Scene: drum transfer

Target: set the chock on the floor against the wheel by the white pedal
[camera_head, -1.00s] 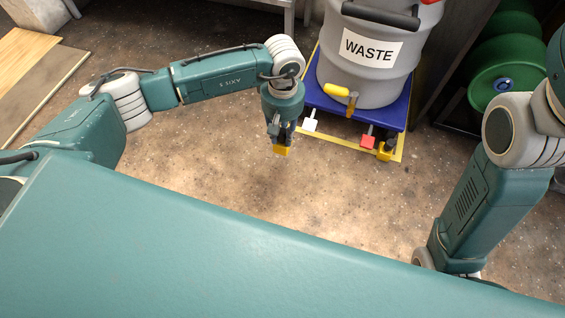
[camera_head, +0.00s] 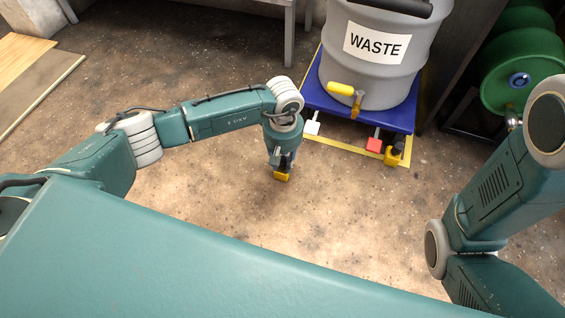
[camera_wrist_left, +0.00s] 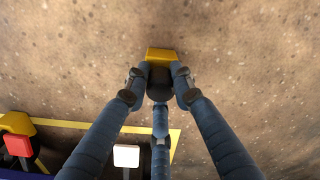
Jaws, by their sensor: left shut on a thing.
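The yellow chock (camera_head: 281,177) is in my left gripper (camera_head: 280,169), above the bare floor in front of the blue cart (camera_head: 318,99). In the left wrist view the fingers (camera_wrist_left: 160,82) close around the chock (camera_wrist_left: 161,54). The white pedal (camera_head: 312,128) sticks out at the cart's near left corner, up and right of the gripper; it also shows in the left wrist view (camera_wrist_left: 126,156). The wheel by it cannot be made out. A gap of floor lies between chock and pedal. My right arm is at the right; its gripper is out of view.
A grey WASTE drum (camera_head: 350,75) with a yellow-handled tap stands on the cart. A red pedal (camera_head: 373,145) and another yellow block (camera_head: 394,155) sit at the near right corner. Yellow tape (camera_head: 345,151) edges the cart's spot. Green reels (camera_head: 522,75) stand right.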

